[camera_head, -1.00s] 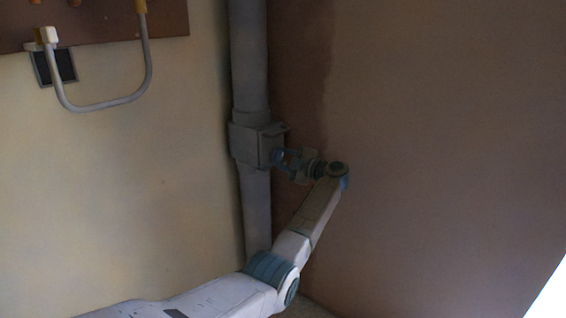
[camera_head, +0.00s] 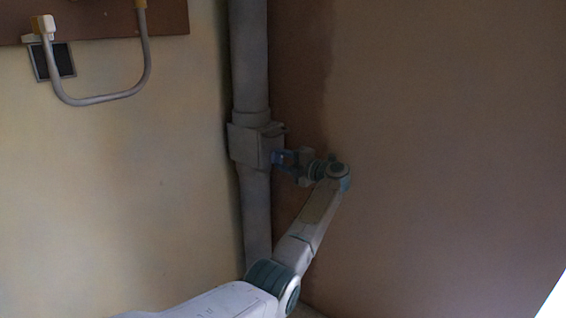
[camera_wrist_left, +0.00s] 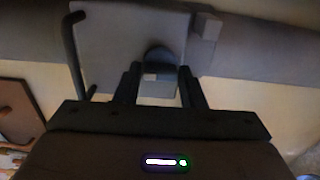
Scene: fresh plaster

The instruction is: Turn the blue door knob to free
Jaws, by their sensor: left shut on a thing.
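The blue door knob (camera_head: 276,157) is on the side of a grey box (camera_head: 246,146) fixed around a vertical grey pipe (camera_head: 257,215). In the head view only a small blue patch of the knob shows beside my fingers. My left gripper (camera_head: 283,158) comes in from the right of the box and is shut on the knob. In the left wrist view the rounded knob (camera_wrist_left: 158,60) looks dark and sits between the two fingers of my left gripper (camera_wrist_left: 157,80), with the box face (camera_wrist_left: 105,45) behind it. My right gripper is not in view.
A brown board (camera_head: 90,20) hangs on the pale wall at upper left. A bent grey cable (camera_head: 100,99) loops below it beside a small dark framed panel (camera_head: 50,62). The brown wall (camera_head: 450,140) on the right is bare.

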